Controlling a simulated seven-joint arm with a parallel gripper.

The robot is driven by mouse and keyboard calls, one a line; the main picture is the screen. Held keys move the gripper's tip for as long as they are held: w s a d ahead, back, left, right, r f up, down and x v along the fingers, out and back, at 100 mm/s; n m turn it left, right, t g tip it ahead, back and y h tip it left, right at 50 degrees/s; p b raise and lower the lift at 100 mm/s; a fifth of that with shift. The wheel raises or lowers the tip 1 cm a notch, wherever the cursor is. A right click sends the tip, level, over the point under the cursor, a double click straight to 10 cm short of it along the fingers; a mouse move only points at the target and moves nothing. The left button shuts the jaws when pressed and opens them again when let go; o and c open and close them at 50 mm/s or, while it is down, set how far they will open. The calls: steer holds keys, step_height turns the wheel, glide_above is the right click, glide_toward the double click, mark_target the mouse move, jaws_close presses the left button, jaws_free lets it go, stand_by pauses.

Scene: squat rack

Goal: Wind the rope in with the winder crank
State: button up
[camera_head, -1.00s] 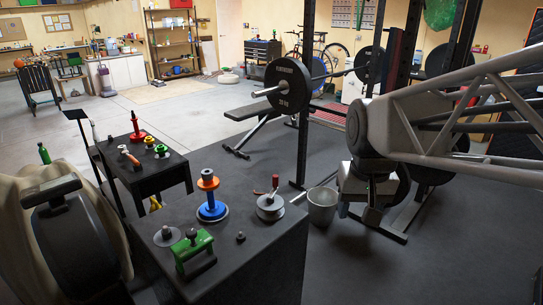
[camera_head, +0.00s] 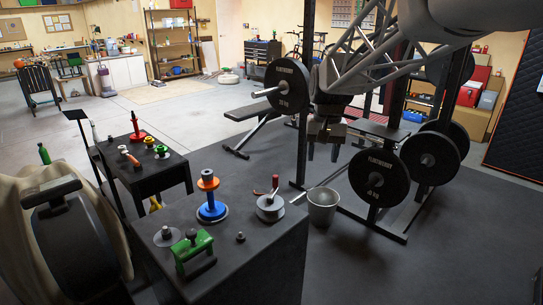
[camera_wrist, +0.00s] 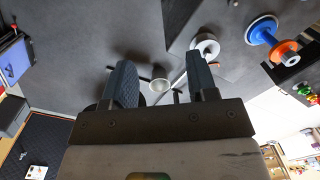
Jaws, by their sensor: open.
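The winder (camera_head: 270,207) is a grey round drum on the black table, with an upright red crank handle (camera_head: 275,182). It also shows in the wrist view (camera_wrist: 206,45), near the right finger's tip in the picture. A thin pale line (camera_head: 318,186) runs from near the winder toward the right; I cannot tell if it is the rope. My gripper (camera_head: 323,150) hangs fingers down, open and empty, up and right of the winder and apart from it. In the wrist view my gripper (camera_wrist: 160,65) shows its two fingers spread with nothing between them.
The black table (camera_head: 262,262) also bears an orange and blue spool (camera_head: 210,200), a green clamp-like tool (camera_head: 194,250) and small grey parts. The squat rack with weight plates (camera_head: 378,178) stands behind.

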steer(key=w+a+f+g, duration=0.15)
steer(key=w+f, duration=0.25)
steer(key=w, duration=0.6)
steer(key=w+a+f+g, duration=0.1)
steer(key=w+a+f, duration=0.25)
steer(key=w, duration=0.55)
steer(key=g, duration=0.2)
glide_toward(275, 186)
steer(key=shift+s+d+f+m, duration=0.15)
steer(key=shift+s+f+m, duration=0.15)
steer(key=shift+m, duration=0.1)
steer(key=shift+f, duration=0.15)
steer(key=shift+x, duration=3.75)
steer(key=shift+w, duration=0.1)
steer(key=shift+c, duration=0.5)
jaws_close()
